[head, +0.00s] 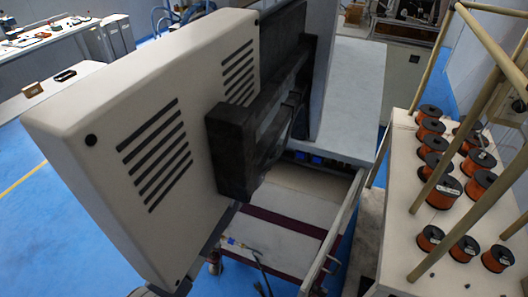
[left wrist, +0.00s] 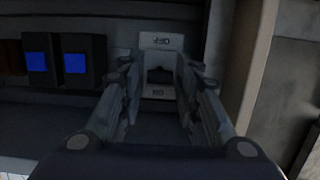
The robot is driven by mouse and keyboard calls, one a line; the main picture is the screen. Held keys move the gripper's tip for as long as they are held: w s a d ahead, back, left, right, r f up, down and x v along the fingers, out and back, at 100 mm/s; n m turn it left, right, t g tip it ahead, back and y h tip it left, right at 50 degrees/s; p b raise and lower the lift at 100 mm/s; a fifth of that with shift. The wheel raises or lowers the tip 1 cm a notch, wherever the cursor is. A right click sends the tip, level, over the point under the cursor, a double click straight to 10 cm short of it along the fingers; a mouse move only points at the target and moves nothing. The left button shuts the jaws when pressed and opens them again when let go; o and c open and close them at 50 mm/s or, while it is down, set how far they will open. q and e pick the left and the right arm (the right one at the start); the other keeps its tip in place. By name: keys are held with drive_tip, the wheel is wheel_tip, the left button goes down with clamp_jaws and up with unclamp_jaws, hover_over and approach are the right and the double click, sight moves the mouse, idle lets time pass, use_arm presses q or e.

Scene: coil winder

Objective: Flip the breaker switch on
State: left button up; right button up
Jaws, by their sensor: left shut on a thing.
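The breaker (left wrist: 162,41) is a pale block in the left wrist view, with lettering at its top that looks like OFF, upside down, and a smaller mark below. Its dark switch lever (left wrist: 160,75) sits between the fingertips of my left gripper (left wrist: 159,68), which is shut on it. I cannot tell clearly which way the lever stands. In the head view the breaker and my left gripper are largely hidden behind the large pale vented housing and its dark bracket. My right gripper is not in view.
Two blue-faced dark modules (left wrist: 75,64) sit left of the breaker. A pale upright edge (left wrist: 245,65) stands close on the right. In the head view the vented housing (head: 120,100) fills the left; a pale table (head: 400,245) at right holds copper wire spools (head: 440,193).

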use_arm(q)
drive_tip(key=shift+f, duration=0.1)
drive_tip(key=o, duration=0.8)
drive_tip(key=shift+o, duration=0.2)
drive_tip(key=shift+s, duration=0.15)
drive_tip(key=v, duration=1.1)
drive_tip(key=shift+s, duration=0.35)
drive_tip(key=shift+a, duration=0.15)
